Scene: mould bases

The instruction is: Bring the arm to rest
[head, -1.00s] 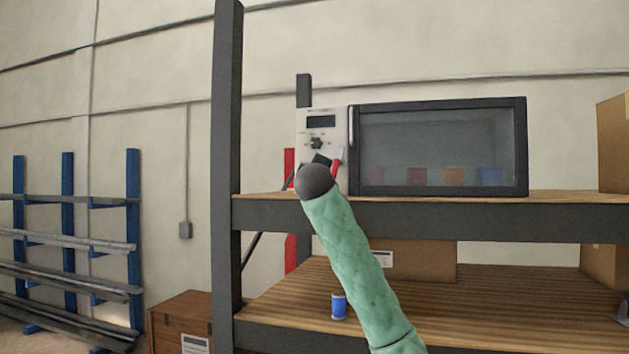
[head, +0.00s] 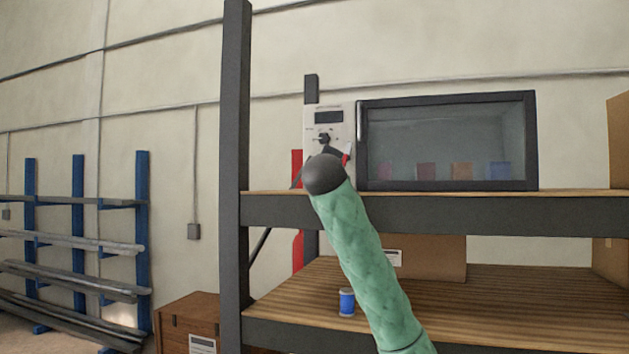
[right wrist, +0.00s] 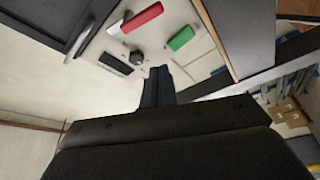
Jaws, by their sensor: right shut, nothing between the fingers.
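My right arm, in a green padded sleeve, reaches up from the bottom of the head view to the front of an oven (head: 447,142). Its dark rounded wrist hides most of my right gripper (head: 331,151). In the right wrist view the gripper's dark fingers (right wrist: 157,80) are together and empty. They point at the oven's pale control panel (right wrist: 95,75), which has a black knob (right wrist: 132,54), a red button (right wrist: 141,18) and a green button (right wrist: 181,38). I cannot tell whether the fingers touch it. My left gripper is not in view.
The oven's glass door is closed, with several coloured things inside. It stands on the upper wooden shelf (head: 430,212) of a dark rack. A blue can (head: 347,302) and a cardboard box (head: 440,258) stand below. A dark post (head: 235,170) rises left of the arm.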

